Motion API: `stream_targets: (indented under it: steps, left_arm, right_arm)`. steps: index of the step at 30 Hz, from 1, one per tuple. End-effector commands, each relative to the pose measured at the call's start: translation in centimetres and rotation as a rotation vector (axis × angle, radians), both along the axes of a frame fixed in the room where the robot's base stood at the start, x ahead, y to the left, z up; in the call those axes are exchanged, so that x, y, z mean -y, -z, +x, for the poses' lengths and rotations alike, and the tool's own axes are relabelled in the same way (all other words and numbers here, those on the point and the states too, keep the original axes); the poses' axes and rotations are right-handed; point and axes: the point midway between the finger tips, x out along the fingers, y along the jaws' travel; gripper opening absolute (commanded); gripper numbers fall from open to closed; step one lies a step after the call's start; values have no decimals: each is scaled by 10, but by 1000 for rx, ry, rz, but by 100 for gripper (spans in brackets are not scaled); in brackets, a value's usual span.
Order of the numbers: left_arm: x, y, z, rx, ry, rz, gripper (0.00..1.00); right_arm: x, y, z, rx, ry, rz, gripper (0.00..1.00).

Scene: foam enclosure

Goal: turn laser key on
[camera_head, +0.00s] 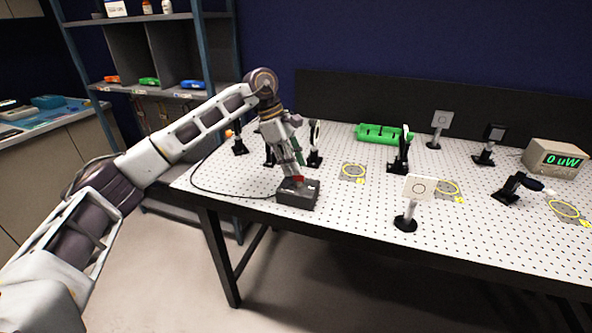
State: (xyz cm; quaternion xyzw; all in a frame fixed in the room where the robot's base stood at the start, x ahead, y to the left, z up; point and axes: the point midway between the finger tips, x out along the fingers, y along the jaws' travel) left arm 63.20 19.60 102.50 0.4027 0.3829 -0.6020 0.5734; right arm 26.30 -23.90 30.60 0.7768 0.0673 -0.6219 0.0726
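A small dark box (298,194) sits on the near left edge of the white perforated table, with a black cable running from it to the left. It looks like the laser's key box. A small red part shows at its top, right at my gripper's tips; the key itself is too small and covered to make out. My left gripper (294,174) points down onto the top of the box from above. Its fingertips are at or very near the red part, and I cannot tell whether they are closed on it. My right gripper is out of view.
The perforated table (330,208) carries several black-based optic mounts, including a white target card (419,187). A green holder (384,134) lies at the back and a meter reading 0 uW (556,158) stands at the right. Shelves (150,60) stand behind my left arm.

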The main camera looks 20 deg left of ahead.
Motion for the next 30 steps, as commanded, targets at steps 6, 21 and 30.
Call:
stream_targets:
  steps: [6, 21, 30]
  left_arm:
    - [-12, -31, 1, 2, -1, -1, 29]
    - [-33, -81, 2, 1, 0, -1, 29]
    - [-34, -83, 2, 0, 0, -1, 29]
  right_arm:
    - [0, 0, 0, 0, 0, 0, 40]
    - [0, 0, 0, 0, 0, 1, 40]
    - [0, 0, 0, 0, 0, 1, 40]
